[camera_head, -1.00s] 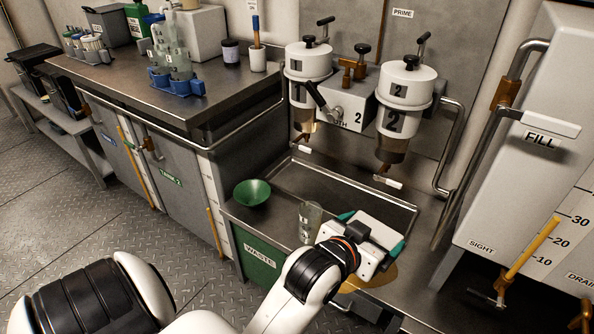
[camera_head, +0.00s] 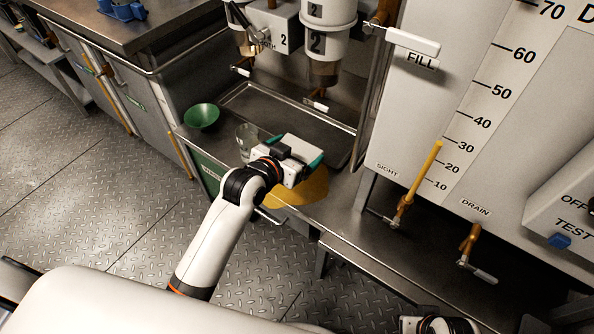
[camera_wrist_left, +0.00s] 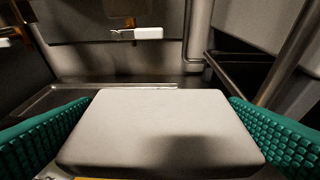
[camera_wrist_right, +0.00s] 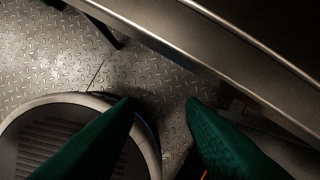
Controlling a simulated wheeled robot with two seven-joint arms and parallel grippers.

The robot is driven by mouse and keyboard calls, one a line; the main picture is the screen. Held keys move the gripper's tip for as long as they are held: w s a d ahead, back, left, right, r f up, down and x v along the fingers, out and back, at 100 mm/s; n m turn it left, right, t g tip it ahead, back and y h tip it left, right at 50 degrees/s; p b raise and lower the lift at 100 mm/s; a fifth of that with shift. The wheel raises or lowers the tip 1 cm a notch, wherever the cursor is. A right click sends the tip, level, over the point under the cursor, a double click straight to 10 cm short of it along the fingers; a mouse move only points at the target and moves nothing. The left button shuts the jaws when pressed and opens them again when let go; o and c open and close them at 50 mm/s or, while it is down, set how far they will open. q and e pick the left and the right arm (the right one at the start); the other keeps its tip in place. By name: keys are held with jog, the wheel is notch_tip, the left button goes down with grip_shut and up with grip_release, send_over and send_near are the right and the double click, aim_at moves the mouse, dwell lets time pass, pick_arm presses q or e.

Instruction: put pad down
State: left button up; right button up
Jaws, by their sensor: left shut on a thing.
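The pad is a pale grey-white slab (camera_wrist_left: 160,130) that lies flat between the green ribbed fingers of my left gripper in the left wrist view. In the head view my left gripper (camera_head: 301,152) is shut on the pad (camera_head: 297,144) over the steel bench, just behind a flat yellow patch (camera_head: 305,188). I cannot tell whether the pad touches the bench. My right gripper (camera_wrist_right: 160,101) shows its two green fingers apart with nothing between them, above the floor beside a metal edge.
A clear glass (camera_head: 246,137) stands close left of my left gripper, with a green bowl (camera_head: 201,116) farther left. A steel tray (camera_head: 275,112) lies behind, under the dispensers (camera_head: 323,45). The white tank (camera_head: 460,100) with its yellow sight tube (camera_head: 424,176) stands to the right.

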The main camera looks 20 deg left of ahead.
notch_tip(320, 180, down, 5)
jog(key=p, duration=0.2)
pick_arm(q)
jog(key=shift+h, duration=0.3)
jog(key=w+a+f+b, duration=0.1)
jog(key=f, duration=0.3)
jog(key=w+a+f+b, duration=0.1)
jog(key=w+f, duration=0.1)
jog(key=f, duration=0.2)
jog(key=w+a+f, duration=0.2)
jog(key=f, duration=0.2)
jog(key=shift+w+f+b, duration=0.15)
jog(key=shift+b, duration=0.25)
jog(key=shift+f, duration=0.3)
notch_tip(320, 180, down, 3)
jog(key=shift+r+b, duration=0.1)
jog(key=shift+b, duration=0.75)
pick_arm(e)
jog(key=w+v, duration=0.1)
jog(key=v, duration=1.1)
jog(key=shift+w+a+r, duration=0.2)
jog(key=shift+w+r, duration=0.05)
jog(key=shift+r, duration=0.4)
pick_arm(q)
jog(key=shift+f, duration=0.25)
pick_arm(e)
jog(key=shift+f, duration=0.15)
